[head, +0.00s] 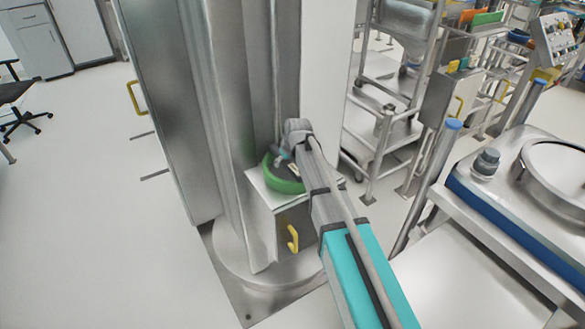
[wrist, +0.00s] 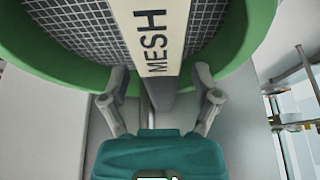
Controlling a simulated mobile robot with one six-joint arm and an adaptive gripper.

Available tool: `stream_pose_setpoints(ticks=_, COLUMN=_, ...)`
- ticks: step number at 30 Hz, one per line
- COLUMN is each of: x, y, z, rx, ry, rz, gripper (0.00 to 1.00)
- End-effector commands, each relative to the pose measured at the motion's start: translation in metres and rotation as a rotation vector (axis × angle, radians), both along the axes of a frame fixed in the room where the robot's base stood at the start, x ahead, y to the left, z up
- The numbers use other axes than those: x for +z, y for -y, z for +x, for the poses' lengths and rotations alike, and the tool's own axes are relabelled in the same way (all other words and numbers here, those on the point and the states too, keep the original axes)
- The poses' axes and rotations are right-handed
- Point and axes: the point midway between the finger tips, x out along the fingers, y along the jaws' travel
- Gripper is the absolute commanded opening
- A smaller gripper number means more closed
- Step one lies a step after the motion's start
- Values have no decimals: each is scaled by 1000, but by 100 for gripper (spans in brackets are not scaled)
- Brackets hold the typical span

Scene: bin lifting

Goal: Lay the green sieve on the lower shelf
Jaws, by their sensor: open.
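The green sieve (head: 284,185) rests on a small pale ledge (head: 262,207) at the foot of the tall steel column, partly hidden by my arm. In the wrist view the sieve's green rim (wrist: 50,62) fills the top, with grey mesh (wrist: 85,25) and a pale bar (wrist: 155,40) marked "MESH" across it. My gripper (wrist: 160,76) is open, its fingers apart on either side of the bar's lower end. I cannot tell whether they touch the sieve. Which surface is the lower shelf is unclear; a steel rack with low shelves (head: 377,147) stands behind to the right.
The steel column (head: 240,100) rises beside the ledge, and a yellow handle (head: 293,238) sticks out from the box below it. A steel machine with a round lid (head: 560,165) stands at the right. The floor (head: 90,220) at left is clear.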

Motion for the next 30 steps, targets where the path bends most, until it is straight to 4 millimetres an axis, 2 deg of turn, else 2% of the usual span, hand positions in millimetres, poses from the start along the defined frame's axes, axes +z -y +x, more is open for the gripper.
stream_pose_setpoints(ticks=3, x=0, y=0, z=0, rx=0, ry=0, rz=0, gripper=78)
stream_pose_setpoints(ticks=15, x=0, y=0, z=0, rx=0, ry=0, rz=0, gripper=4)
stream_pose_setpoints(ticks=16, x=0, y=0, z=0, rx=0, ry=0, rz=0, gripper=0)
stream_pose_setpoints(ticks=30, x=2, y=0, z=0, rx=0, ry=0, rz=0, gripper=0)
